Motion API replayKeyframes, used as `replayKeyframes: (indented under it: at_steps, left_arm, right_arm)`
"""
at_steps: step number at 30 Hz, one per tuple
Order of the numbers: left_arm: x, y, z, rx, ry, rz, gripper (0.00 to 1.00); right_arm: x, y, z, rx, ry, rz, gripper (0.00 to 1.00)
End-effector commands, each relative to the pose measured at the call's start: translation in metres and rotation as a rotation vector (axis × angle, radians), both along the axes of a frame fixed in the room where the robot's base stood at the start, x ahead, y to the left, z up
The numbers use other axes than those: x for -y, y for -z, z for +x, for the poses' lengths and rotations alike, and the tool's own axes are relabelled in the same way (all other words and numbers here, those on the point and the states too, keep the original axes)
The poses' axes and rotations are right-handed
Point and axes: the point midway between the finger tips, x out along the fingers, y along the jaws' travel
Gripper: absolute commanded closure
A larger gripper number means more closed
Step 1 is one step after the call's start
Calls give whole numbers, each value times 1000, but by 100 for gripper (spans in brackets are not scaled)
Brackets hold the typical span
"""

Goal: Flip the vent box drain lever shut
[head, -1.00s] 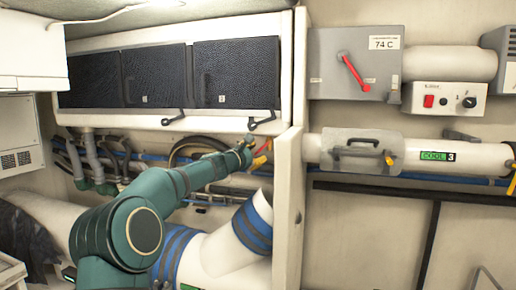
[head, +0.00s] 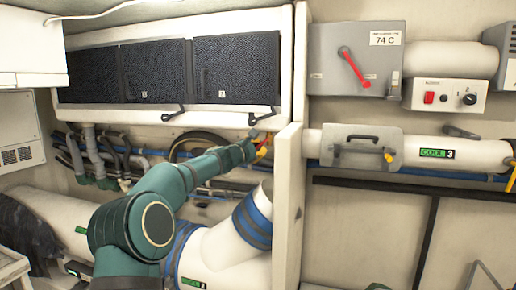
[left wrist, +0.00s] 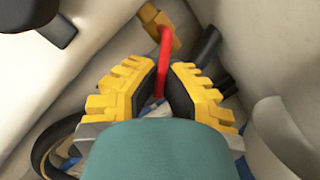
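The vent box (head: 290,60) is the white housing with several dark panels at upper left in the head view. Below its right end is a small drain lever (head: 263,151), red with yellow, mostly hidden by my gripper. In the left wrist view the red lever (left wrist: 165,45) runs from a yellow fitting (left wrist: 160,22) down between my fingers. My left gripper (head: 254,147) is at the lever. Its yellow fingers with dark pads (left wrist: 164,85) stand apart on either side of the red handle; contact is not clear. My right gripper is not in view.
A white upright panel edge (head: 288,200) stands just right of the lever. Hoses and blue pipes (head: 150,153) run behind my arm. A white duct with blue bands (head: 240,240) lies below. A grey box with another red handle (head: 353,66) is at upper right.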

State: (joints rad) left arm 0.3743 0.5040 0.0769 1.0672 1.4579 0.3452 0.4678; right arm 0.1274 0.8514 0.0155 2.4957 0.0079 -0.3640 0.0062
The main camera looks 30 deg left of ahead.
Motion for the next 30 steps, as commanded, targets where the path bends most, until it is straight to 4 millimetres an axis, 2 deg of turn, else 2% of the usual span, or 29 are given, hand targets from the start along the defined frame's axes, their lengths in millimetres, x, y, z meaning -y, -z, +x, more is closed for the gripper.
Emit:
replayKeyframes:
  at_steps: [6,17,20,21,30]
  left_arm:
    - [-3,-9,-1,-38,1,159,100]
    - [-5,-8,-1,-48,0,204,100]
    - [-5,-8,-1,-48,0,203,70]
    - [-5,-8,-1,-48,0,203,63]
    - [-5,-9,-1,-47,-1,203,63]
  right_arm:
    - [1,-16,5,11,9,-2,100]
    - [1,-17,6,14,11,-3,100]
    - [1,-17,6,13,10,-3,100]
    - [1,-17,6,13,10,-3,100]
    - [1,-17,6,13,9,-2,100]
